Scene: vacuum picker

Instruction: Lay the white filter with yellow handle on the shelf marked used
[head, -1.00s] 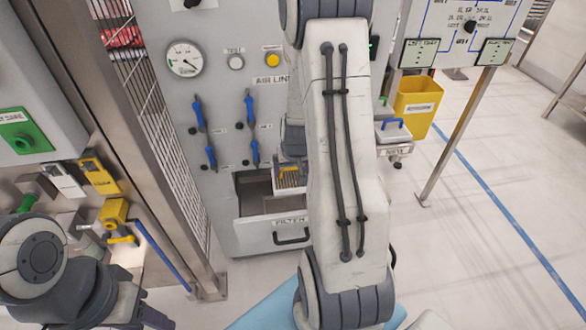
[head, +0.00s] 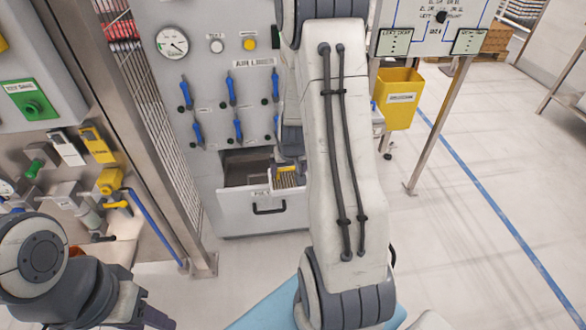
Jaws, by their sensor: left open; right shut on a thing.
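The white filter (head: 288,181) with its yellow handle (head: 284,171) is above the right part of the open filter drawer (head: 235,205). My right gripper (head: 290,166) is shut on it, partly hidden by my own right arm. I cannot tell whether the filter is clear of the drawer. A small shelf edge (head: 379,127) shows just right of my arm, mostly hidden, and I can read no "used" mark on it. My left arm is at the lower left, but its fingertips do not show.
A yellow bin (head: 398,98) stands right of the cabinet, beside a board post (head: 437,125). Blue valve handles (head: 232,90) line the cabinet front. A mesh fence (head: 150,100) and a bench with a yellow fixture (head: 112,181) are at the left.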

